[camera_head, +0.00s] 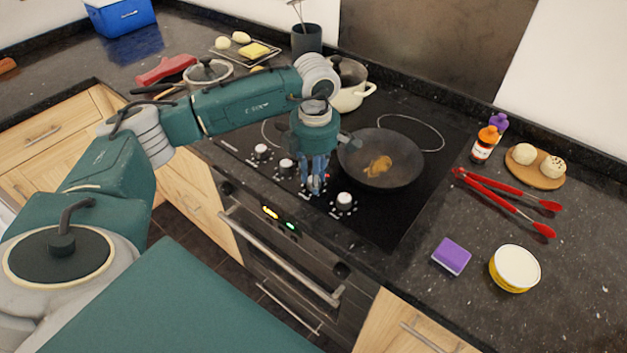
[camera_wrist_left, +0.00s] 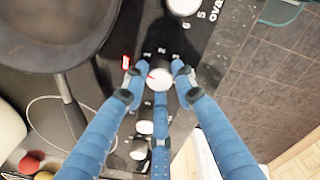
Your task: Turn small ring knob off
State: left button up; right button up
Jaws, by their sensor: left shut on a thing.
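A row of white knobs runs along the front of the black cooktop (camera_head: 410,205). My left gripper (camera_head: 314,186) reaches down over the third knob from the left, which it mostly hides in the head view. In the left wrist view, its blue fingers (camera_wrist_left: 160,74) are closed around this white knob (camera_wrist_left: 160,79), which has a red mark and printed numbers beside it. A small red light (camera_wrist_left: 126,62) glows near it. I cannot tell from the labels whether this is the small ring knob. My right gripper is not in view.
A dark pan (camera_head: 375,175) with food sits just behind the gripper. The rightmost knob (camera_head: 344,201) and two left knobs (camera_head: 261,151) stand close by. A cream pot (camera_head: 350,95) is behind. Red tongs (camera_head: 510,204) and a purple sponge (camera_head: 451,256) lie on the right counter.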

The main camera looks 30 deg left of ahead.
pick_arm(q)
jog(key=shift+w+d+r+n+b, duration=0.1)
jog(key=shift+n+b, duration=0.35)
jog(key=shift+n, duration=0.65)
jog(key=o, duration=1)
jog(key=shift+o, duration=0.8)
notch_tip(320, 180, up, 12)
jog(key=shift+d, duration=0.3)
